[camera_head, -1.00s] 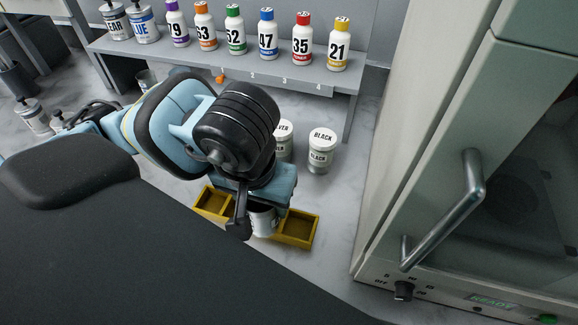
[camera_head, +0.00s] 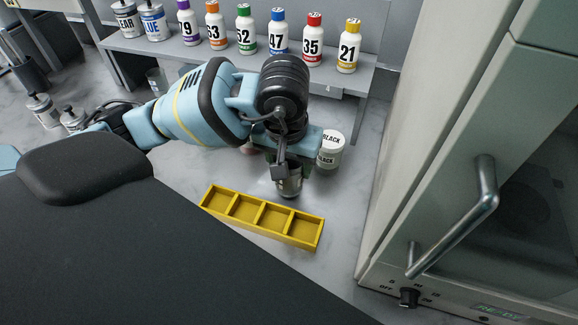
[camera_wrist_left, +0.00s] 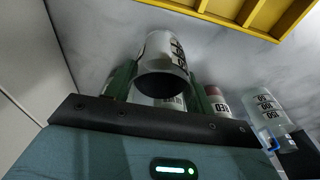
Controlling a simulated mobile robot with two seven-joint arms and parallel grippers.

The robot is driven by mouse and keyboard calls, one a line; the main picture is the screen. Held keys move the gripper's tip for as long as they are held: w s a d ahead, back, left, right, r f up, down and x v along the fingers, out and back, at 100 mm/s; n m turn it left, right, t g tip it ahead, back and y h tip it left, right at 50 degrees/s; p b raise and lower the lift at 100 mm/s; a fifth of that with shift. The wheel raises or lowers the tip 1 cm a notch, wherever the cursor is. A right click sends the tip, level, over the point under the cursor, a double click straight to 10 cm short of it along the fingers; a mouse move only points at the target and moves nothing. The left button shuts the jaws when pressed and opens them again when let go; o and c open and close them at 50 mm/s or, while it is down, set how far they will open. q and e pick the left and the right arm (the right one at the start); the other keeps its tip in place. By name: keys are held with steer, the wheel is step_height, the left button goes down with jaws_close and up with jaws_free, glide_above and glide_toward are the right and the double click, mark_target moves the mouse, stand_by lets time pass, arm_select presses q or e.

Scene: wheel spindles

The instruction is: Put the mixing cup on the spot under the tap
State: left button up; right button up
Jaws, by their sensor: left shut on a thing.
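The mixing cup appears to be the small silvery metal cup (camera_head: 289,187) below my left gripper (camera_head: 287,170) in the head view. In the left wrist view the cup (camera_wrist_left: 161,52) has dark print on its side and a dark round end towards the camera. My left gripper's two green fingers (camera_wrist_left: 160,82) are shut on it, one on each side. The cup is beyond the yellow tray and left of the white BLACK tin. I cannot tell whether it touches the worktop. I cannot make out the tap or the spot under it. My right gripper is not in view.
The yellow four-part tray (camera_head: 318,232) is empty on the worktop. The BLACK tin (camera_head: 331,150) stands close right of my gripper. Numbered bottles (camera_head: 348,48) line the grey shelf (camera_head: 215,55) behind. A cabinet with a bar handle (camera_head: 465,220) stands at the right.

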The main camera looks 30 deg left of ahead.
arm_select(q)
steer(key=shift+f, duration=0.9)
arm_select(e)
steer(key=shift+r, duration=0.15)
arm_select(q)
steer(key=shift+f, duration=0.1)
steer(key=shift+f, duration=0.15)
steer(key=o, duration=1)
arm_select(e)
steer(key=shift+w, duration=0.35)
arm_select(q)
steer(key=shift+r, duration=0.2)
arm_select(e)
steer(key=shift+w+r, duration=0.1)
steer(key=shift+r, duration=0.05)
